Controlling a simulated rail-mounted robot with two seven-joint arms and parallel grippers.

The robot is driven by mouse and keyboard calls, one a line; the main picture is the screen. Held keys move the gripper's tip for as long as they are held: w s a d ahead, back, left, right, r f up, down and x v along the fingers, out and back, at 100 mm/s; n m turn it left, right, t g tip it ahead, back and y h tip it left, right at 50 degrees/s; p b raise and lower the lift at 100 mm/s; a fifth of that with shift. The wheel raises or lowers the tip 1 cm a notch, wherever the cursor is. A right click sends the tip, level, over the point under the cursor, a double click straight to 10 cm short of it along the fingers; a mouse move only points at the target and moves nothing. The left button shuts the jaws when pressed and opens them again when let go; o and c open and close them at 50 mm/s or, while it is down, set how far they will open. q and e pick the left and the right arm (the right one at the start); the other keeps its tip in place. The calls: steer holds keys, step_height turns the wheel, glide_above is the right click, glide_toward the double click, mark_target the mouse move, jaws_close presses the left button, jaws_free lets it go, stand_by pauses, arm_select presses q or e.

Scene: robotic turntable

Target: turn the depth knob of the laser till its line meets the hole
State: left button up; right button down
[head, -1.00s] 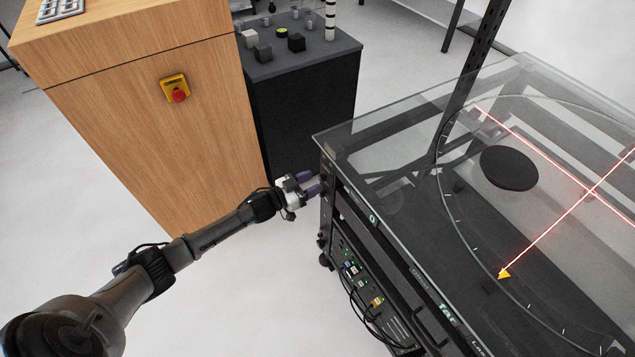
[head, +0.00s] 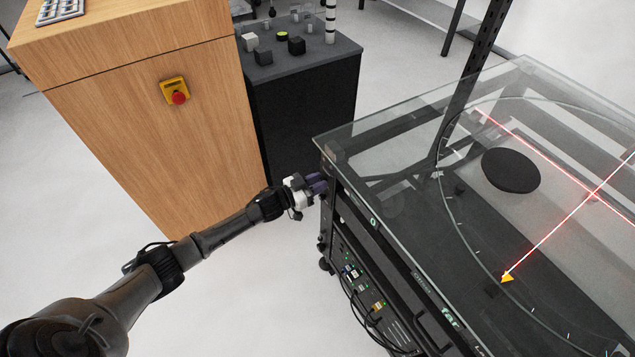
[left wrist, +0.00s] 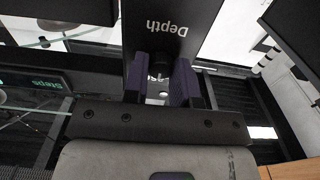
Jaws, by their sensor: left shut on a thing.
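My left gripper (head: 317,184) is at the near left corner of the glass-topped turntable cart. In the left wrist view its dark purple fingers (left wrist: 161,84) are shut on a small knob (left wrist: 158,74) on a black panel marked "Depth" (left wrist: 165,27); the fingers hide most of the knob. Two red laser lines cross over the turntable in the head view: a long one (head: 550,162) and another (head: 560,227) running to a yellow arrow marker (head: 507,278). They cross to the right of a black disc (head: 511,170). I cannot make out the hole. My right gripper is not in view.
The glass top (head: 375,152) has a sharp edge beside my left gripper. A wooden cabinet (head: 130,115) with a red emergency button (head: 179,98) stands to the left. Behind is a black table (head: 325,55) with small blocks. Cables (head: 352,290) hang on the cart's front.

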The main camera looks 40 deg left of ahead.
arm_select(q)
steer(key=shift+c, duration=1.4)
steer(key=shift+d+f+m+b, duration=0.1)
steer(key=shift+m+b, duration=0.05)
steer(key=shift+m, duration=4.7)
steer(key=shift+f+m+b, duration=0.1)
steer(key=shift+m+b, duration=0.05)
steer(key=shift+m, duration=4.7)
steer(key=shift+r+m, duration=0.1)
steer(key=shift+m, duration=0.2)
